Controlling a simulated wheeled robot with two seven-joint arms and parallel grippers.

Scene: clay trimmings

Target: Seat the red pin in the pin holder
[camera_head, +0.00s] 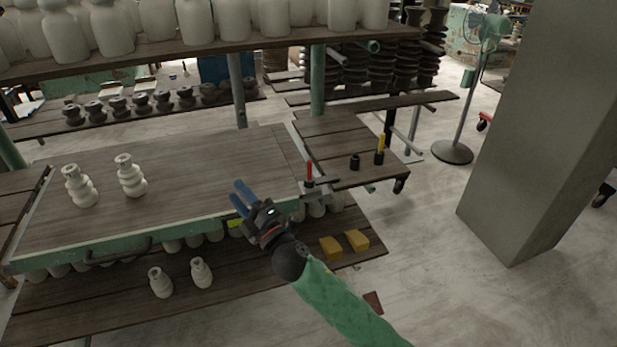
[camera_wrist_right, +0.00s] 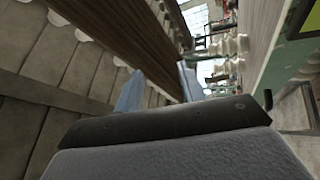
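The red pin (camera_head: 310,170) stands upright at the right front corner of the workbench, its lower end at a small black base (camera_head: 309,184). To its right, on the lower plank table, stands a short black holder (camera_head: 355,162) with no pin showing in it. A yellow pin (camera_head: 381,143) stands upright in another black holder (camera_head: 379,157) beside it. My right gripper (camera_head: 238,196) is at the workbench's front edge, left of the red pin and apart from it. Its blue fingers are spread with nothing between them; they also show in the right wrist view (camera_wrist_right: 158,82). My left gripper is out of view.
Two pale clay pieces (camera_head: 131,177) stand on the left of the workbench (camera_head: 205,165). The lower shelf (camera_head: 240,283) holds more pieces and two yellow blocks (camera_head: 331,247). A green post (camera_head: 317,82) rises behind the red pin. A thick grey pillar (camera_head: 535,130) stands at right.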

